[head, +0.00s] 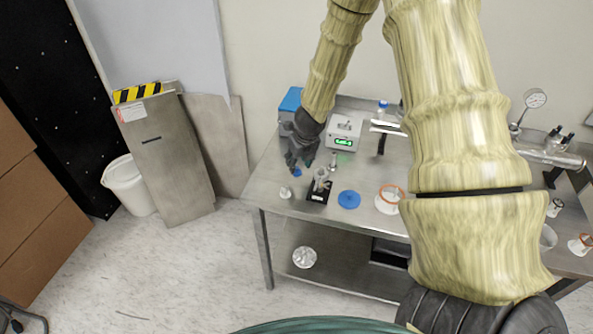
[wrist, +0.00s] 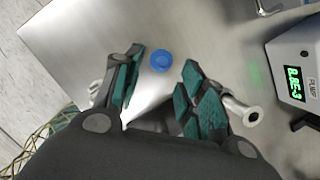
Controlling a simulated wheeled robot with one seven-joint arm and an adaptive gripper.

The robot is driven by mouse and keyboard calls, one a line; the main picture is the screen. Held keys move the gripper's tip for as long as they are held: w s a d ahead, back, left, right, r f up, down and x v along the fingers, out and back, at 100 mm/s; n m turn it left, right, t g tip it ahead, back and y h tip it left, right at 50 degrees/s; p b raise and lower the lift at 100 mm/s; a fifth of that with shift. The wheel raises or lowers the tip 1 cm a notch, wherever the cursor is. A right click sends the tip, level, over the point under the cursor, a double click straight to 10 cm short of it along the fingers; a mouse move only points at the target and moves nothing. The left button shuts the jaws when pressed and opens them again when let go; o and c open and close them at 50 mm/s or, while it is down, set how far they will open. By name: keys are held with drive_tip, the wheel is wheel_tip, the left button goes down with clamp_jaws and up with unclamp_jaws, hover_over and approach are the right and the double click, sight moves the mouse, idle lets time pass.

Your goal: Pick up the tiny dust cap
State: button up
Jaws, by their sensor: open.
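A small round blue cap, likely the dust cap (wrist: 161,61), lies on the steel table in the wrist view. It shows between the tips of my open gripper (wrist: 162,68), nearer the left finger in the picture, with neither finger visibly touching it. In the head view my gripper (head: 299,161) is over the left part of the table, and the blue cap (head: 297,173) peeks out just below the fingers. How high the fingertips are above the table I cannot tell.
A larger blue disc (head: 349,199) and a black-based fitting (head: 319,190) stand to the right on the steel table (head: 262,190). A metal flanged tube (wrist: 240,110) is close beside the right finger. The pump box (head: 344,134) is behind. The table's left edge is near.

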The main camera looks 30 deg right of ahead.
sight(297, 168)
drive_tip(key=x, duration=0.2)
drive_tip(key=shift+w+d+f+p, duration=0.15)
drive_tip(key=shift+d+f+p, duration=0.05)
drive_tip(key=shift+f+p, duration=0.2)
drive_tip(key=shift+w+f, duration=0.25)
drive_tip(key=shift+f, duration=0.45)
drive_tip(key=c, duration=0.6)
drive_tip(key=shift+s, duration=0.1)
drive_tip(key=shift+c, duration=1)
